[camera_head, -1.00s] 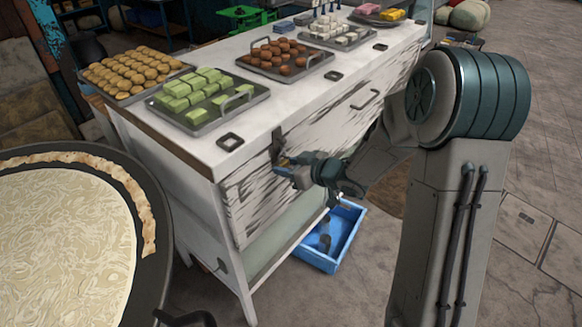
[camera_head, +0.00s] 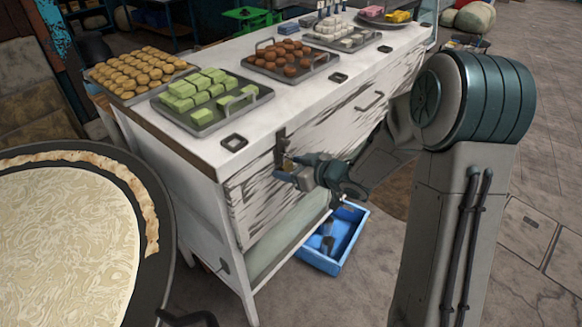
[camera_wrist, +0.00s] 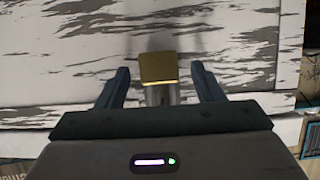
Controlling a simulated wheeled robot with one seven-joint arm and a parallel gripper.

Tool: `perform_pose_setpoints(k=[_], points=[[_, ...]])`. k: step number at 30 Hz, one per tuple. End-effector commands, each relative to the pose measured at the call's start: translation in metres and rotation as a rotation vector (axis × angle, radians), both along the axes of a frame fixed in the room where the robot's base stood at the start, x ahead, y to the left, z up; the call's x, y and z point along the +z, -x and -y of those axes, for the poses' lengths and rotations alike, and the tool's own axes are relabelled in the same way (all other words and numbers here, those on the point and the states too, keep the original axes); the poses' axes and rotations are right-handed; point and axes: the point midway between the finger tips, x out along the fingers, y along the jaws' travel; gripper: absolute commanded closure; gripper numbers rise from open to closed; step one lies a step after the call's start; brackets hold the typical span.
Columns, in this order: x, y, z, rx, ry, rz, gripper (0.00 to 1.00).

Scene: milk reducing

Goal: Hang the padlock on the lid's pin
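The padlock (camera_wrist: 158,69) has a gold body and a silver shackle, which shows on the side nearer my gripper in the wrist view. In the head view the padlock (camera_head: 288,163) is a small gold spot just below the dark hasp (camera_head: 281,143) on the white chest's front. My gripper (camera_wrist: 160,72) is open, with one finger on each side of the padlock and a visible gap on both sides. In the head view my gripper (camera_head: 285,170) is at the chest front, below the hasp. The pin and the shackle's contact with it cannot be made out.
The worn white chest (camera_head: 250,185) carries trays of green cubes (camera_head: 205,96), brown balls (camera_head: 288,52) and yellow pieces (camera_head: 137,72). A blue crate (camera_head: 340,240) stands on the floor below my gripper. A large round pan (camera_head: 150,285) fills the lower left.

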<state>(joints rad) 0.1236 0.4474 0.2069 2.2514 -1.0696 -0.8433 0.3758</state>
Motion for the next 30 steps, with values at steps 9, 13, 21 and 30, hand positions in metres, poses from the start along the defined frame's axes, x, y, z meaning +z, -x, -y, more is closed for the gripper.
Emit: perform_pose_setpoints(k=[9, 13, 21, 30], points=[[0.009, 0.013, 0.018, -0.004, 0.002, 0.002, 0.39], [0.021, 0.029, 0.04, -0.005, 0.002, 0.004, 0.39], [0.043, 0.063, 0.082, -0.005, 0.001, 0.002, 0.39], [0.052, 0.078, 0.1, -0.001, 0.0, 0.0, 0.39]])
